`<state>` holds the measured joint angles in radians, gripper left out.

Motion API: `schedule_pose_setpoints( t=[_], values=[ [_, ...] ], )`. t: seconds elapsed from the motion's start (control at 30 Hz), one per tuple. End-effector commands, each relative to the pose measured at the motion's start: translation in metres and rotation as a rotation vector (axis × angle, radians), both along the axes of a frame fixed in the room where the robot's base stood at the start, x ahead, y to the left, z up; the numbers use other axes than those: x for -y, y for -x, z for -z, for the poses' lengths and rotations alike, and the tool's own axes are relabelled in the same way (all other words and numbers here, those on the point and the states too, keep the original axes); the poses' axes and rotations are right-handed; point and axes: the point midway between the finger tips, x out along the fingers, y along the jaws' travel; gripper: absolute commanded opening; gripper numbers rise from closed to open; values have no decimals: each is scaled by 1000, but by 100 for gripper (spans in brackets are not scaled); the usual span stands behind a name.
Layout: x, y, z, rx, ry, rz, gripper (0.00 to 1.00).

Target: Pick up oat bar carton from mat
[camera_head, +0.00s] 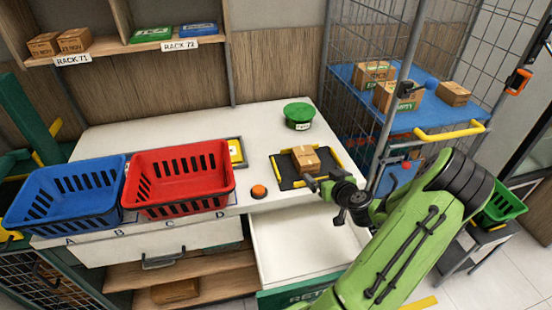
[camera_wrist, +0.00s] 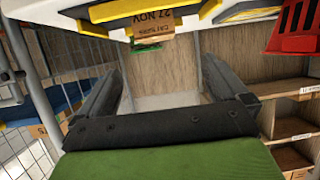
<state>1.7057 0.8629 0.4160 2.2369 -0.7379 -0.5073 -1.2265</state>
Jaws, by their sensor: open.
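The oat bar carton (camera_head: 306,158) is a small brown box on the dark mat (camera_head: 290,183) with yellow corner edges, on the white counter. My gripper (camera_head: 318,186) is just in front of the carton, on the near right side of the mat. In the wrist view the carton (camera_wrist: 155,20) shows at the top, with "27 NOV" printed on it. My gripper (camera_wrist: 165,75) is open there, and its two dark fingers stand wide apart with nothing between them. The carton lies beyond the fingertips, and no contact shows.
A red basket (camera_head: 180,197) and a blue basket (camera_head: 65,215) stand left on the counter. An orange button (camera_head: 259,192) is left of the mat, a green round container (camera_head: 298,122) behind it. An open drawer (camera_head: 290,255) lies below the counter. A caged blue-shelved cart (camera_head: 425,112) holds boxes at right.

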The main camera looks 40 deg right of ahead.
Motion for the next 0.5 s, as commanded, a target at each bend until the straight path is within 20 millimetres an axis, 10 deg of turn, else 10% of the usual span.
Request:
schedule_pose_setpoints(
  t=[0.5],
  values=[
    [50, -72, 38, 12, 5, 28, 100]
  ],
)
